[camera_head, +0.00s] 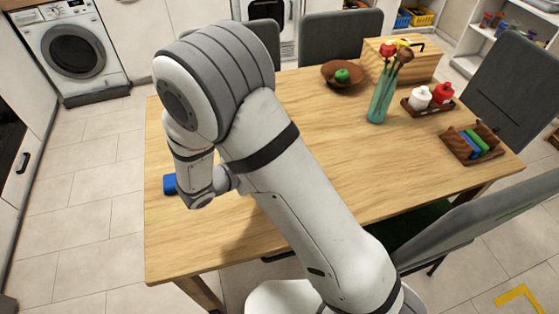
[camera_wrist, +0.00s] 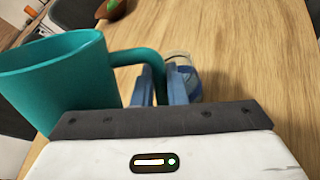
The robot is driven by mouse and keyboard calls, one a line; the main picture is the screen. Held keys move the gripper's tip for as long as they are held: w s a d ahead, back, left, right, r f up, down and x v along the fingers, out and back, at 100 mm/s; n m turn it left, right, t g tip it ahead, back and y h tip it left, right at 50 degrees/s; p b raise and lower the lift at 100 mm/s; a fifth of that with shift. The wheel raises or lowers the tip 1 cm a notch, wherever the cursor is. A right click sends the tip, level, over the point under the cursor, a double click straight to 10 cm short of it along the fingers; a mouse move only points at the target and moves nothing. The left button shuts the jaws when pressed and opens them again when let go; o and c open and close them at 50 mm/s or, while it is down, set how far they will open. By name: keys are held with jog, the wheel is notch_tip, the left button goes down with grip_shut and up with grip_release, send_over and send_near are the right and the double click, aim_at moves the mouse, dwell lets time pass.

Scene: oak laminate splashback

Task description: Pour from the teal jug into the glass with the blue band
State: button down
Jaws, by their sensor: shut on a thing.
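The teal jug (camera_wrist: 60,85) fills the left of the wrist view, with its handle reaching right into my gripper (camera_wrist: 160,78). The two blue-grey fingers are shut on the handle. The jug's inside is hidden, and I cannot tell how far it is tilted. The glass with the blue band (camera_wrist: 193,84) stands on the table just beyond the fingers, partly hidden by them. It is clear above the band. In the head view my arm hides the gripper and the jug. A small blue piece (camera_head: 169,184) shows beside my wrist there; I cannot tell what it is.
The wooden table (camera_head: 340,170) is bare in the middle. A brown bowl (camera_head: 335,78) with a green fruit, a teal vase (camera_head: 381,98) with flowers, a wooden box (camera_head: 410,68), a condiment tray (camera_head: 428,108) and a divided tray (camera_head: 472,155) stand toward the back and right. Chairs surround it.

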jog(key=shift+d+r+m+y, duration=0.25)
jog(key=shift+m+y, duration=0.15)
jog(key=shift+y, duration=0.2)
dwell(1.3)
jog(key=shift+a+r+m+y, duration=0.2)
jog(key=shift+a+m+y, duration=0.45)
jog(key=shift+y, duration=0.45)
dwell(2.6)
jog(key=shift+d, duration=0.1)
